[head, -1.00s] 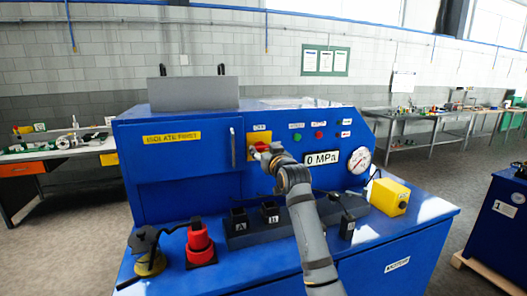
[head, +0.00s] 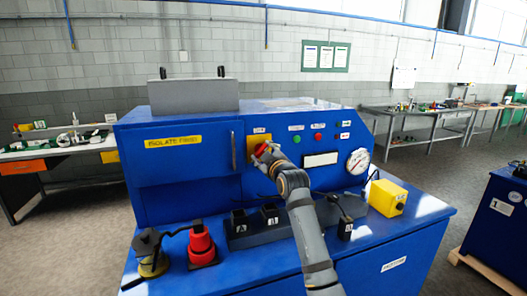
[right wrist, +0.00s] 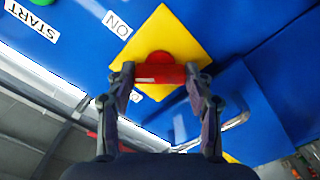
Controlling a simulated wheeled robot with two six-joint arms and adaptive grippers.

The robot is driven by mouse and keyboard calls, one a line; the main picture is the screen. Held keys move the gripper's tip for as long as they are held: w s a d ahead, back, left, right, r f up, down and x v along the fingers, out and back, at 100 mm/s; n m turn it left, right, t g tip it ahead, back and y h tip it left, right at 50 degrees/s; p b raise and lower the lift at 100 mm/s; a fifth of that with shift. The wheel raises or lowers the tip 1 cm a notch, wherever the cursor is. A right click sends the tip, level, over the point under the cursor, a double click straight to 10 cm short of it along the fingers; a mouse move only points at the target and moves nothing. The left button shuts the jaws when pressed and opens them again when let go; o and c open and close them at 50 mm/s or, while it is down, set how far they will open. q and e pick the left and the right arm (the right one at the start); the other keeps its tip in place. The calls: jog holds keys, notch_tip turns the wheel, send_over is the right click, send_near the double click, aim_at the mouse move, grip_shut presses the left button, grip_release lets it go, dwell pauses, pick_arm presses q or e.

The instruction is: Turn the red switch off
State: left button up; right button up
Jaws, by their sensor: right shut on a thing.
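The red switch (head: 262,149) is a red handle on a square yellow plate (head: 251,141) on the blue machine's front panel. In the right wrist view the red handle (right wrist: 159,73) lies across the picture, diagonal to the edges of the yellow plate (right wrist: 158,30). My right gripper (right wrist: 160,76) is shut on the handle, one finger at each end. In the head view my right gripper (head: 264,155) covers part of the switch. An "ON" label (right wrist: 117,25) is beside the plate; another label is mostly hidden behind a finger. My left gripper is not in view.
Right of the switch are a green button (head: 297,140), a red button (head: 319,138), a blank display (head: 320,160) and a gauge (head: 358,161). On the ledge stand a red-and-black device (head: 201,243), a black block (head: 257,236) and a yellow box (head: 388,197).

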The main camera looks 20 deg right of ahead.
jog(key=n+p, duration=0.1)
jog(key=n, duration=0.3)
jog(key=shift+r+n, duration=0.1)
jog(key=shift+n, duration=0.2)
jog(key=n, duration=0.4)
jog(key=shift+n+p, duration=0.3)
jog(key=o, duration=1.2)
jog(key=shift+c, duration=0.2)
jog(key=shift+s, duration=0.3)
jog(key=s, duration=1.1)
jog(key=shift+s+d, duration=0.2)
